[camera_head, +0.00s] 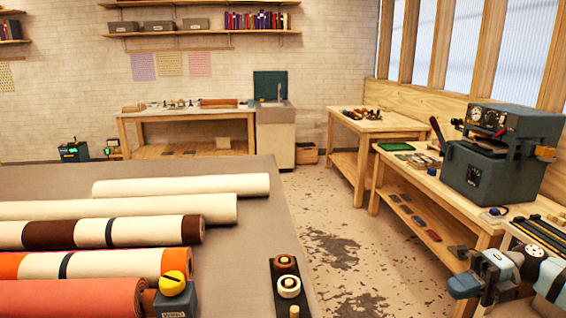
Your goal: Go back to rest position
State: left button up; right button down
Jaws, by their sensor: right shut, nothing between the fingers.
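My right gripper (472,278) is at the lower right of the head view, with its arm coming in from the right edge. It is shut and empty, apart from the rolls. My left gripper is not in view. Several rolls lie side by side on the grey table (255,225): a short cream roll (180,186), a longer cream roll (120,208), a brown-and-cream banded roll (155,231), an orange-and-cream banded roll (110,264) and a red roll (70,297). The left ends of most rolls are cut off by the frame.
A grey device with a yellow knob (172,282) and a dark holder with ringed spools (288,286) are at the table's front. A dark press machine (500,155) stands on the right workbench (450,200), close behind my right gripper. Worn floor (345,250) lies clear between.

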jog(key=s+a+f+m+t, duration=0.1)
jog(key=a+f+m+t, duration=1.2)
jog(key=m+t, duration=0.3)
jog(key=s+a+f+m+g+h, duration=0.2)
jog(key=s+f+m+h, duration=0.4)
jog(key=s+f+m, duration=0.35)
jog(key=s+a+f+m+g+h, duration=0.2)
jog(key=s+f+m+h, duration=0.55)
jog(key=f+m, duration=0.2)
pick_arm(q)
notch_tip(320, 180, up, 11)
jog(key=p, duration=1.3)
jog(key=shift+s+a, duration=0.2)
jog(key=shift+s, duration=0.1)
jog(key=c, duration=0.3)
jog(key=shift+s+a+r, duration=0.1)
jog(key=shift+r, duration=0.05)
pick_arm(e)
notch_tip(320, 180, up, 11)
jog(key=s+n, duration=0.1)
jog(key=shift+d+y, duration=0.35)
jog(key=shift+y, duration=0.1)
